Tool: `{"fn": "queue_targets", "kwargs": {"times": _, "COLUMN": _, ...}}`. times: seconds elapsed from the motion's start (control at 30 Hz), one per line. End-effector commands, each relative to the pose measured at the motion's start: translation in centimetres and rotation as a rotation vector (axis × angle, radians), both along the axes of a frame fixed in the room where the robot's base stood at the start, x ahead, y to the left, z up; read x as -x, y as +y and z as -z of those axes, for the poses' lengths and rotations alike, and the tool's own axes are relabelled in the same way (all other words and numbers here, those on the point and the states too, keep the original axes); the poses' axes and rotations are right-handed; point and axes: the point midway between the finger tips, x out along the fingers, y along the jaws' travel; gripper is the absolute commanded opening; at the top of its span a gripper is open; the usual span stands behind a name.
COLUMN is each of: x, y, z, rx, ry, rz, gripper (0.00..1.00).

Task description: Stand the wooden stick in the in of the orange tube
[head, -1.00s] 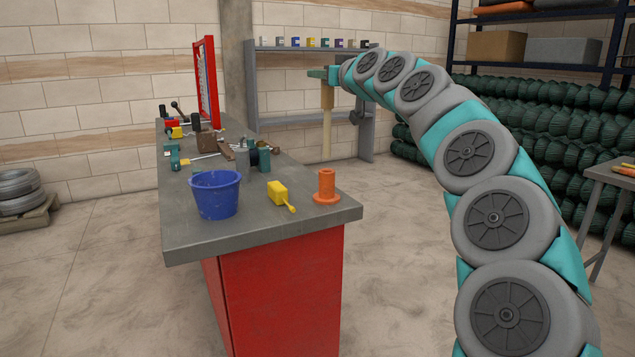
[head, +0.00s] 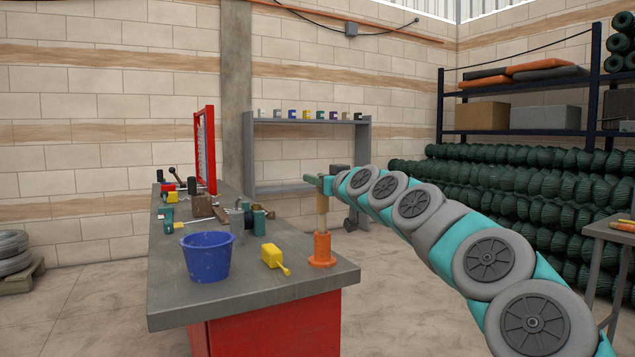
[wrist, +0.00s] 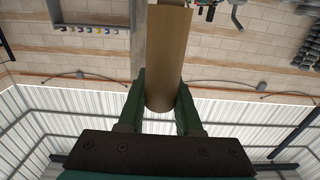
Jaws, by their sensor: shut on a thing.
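The wooden stick (head: 322,213) is upright in the head view, its lower end at the mouth of the orange tube (head: 321,250). I cannot tell how far the stick goes into the tube. The tube stands on its flange near the bench's right front corner. My gripper (head: 323,184) is shut on the upper part of the stick, above the tube. In the wrist view the stick (wrist: 166,60) lies between the two green fingers of my gripper (wrist: 160,100), and its near end shows.
A yellow tool (head: 272,256) and a blue bucket (head: 207,257) stand left of the tube on the grey bench (head: 255,303). Several tools and a red-framed board (head: 205,150) are farther back. The bench's right edge is close to the tube.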

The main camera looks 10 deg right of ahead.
Motion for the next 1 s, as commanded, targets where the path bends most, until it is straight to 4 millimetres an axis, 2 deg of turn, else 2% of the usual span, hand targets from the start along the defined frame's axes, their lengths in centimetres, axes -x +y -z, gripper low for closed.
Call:
{"fn": "queue_targets", "kwargs": {"times": 0.17, "x": 0.0, "y": 0.0, "z": 0.4, "rx": 0.0, "ry": 0.0, "rz": 0.0, "gripper": 0.0}}
{"fn": "queue_targets", "kwargs": {"times": 0.2, "x": 0.0, "y": 0.0, "z": 0.3, "rx": 0.0, "ry": 0.0, "rz": 0.0, "gripper": 0.36}}
{"fn": "queue_targets", "kwargs": {"times": 0.43, "x": 0.0, "y": 0.0, "z": 0.3, "rx": 0.0, "ry": 0.001, "rz": -0.001, "gripper": 0.62}}
{"fn": "queue_targets", "kwargs": {"times": 0.8, "x": 0.0, "y": 0.0, "z": -0.3, "rx": 0.0, "ry": 0.001, "rz": 0.0, "gripper": 0.63}}
{"fn": "queue_targets", "kwargs": {"times": 1.0, "x": 2.1, "y": -0.8, "z": -0.1, "rx": -0.001, "ry": -0.001, "rz": 0.001, "gripper": 0.63}}
